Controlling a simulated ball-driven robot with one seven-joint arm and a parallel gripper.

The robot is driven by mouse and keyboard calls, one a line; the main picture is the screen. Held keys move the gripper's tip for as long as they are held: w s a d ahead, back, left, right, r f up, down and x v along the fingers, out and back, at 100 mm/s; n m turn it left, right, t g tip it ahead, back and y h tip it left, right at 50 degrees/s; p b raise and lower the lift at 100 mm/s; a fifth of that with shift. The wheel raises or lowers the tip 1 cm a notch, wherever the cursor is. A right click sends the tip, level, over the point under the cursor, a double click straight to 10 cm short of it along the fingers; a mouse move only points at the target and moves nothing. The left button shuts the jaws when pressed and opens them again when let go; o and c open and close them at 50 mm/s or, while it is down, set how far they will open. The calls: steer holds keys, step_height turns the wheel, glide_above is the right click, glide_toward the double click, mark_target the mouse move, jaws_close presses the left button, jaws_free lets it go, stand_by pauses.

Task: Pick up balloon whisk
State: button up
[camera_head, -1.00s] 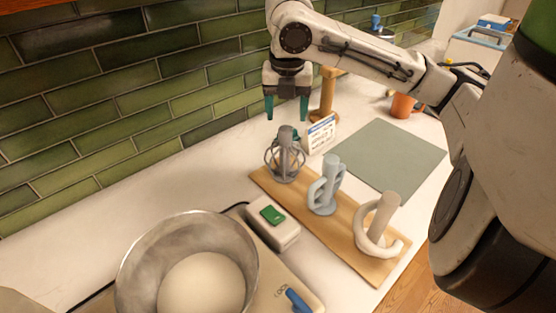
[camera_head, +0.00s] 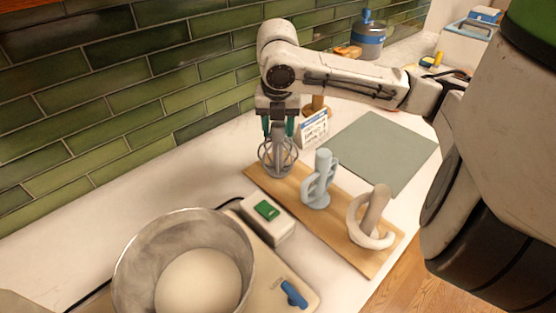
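The balloon whisk (camera_head: 277,157) is a grey wire cage with a grey upright handle. It stands at the far left end of the wooden board (camera_head: 330,228). My gripper (camera_head: 278,128) points down directly over it, with its teal fingers on either side of the whisk's handle. The fingers look spread around the handle; whether they touch it is too small to tell. The upper part of the handle is partly hidden by the gripper.
A pale blue-grey beater (camera_head: 319,182) and a cream hook-shaped attachment (camera_head: 372,218) stand on the same board. A small card (camera_head: 314,128) stands close behind my gripper. A metal bowl (camera_head: 180,255) with dough is at the lower left. A grey-green mat (camera_head: 385,150) lies clear.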

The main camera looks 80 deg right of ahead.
jaws_close()
steer(key=shift+r, duration=0.1)
stand_by(0.5)
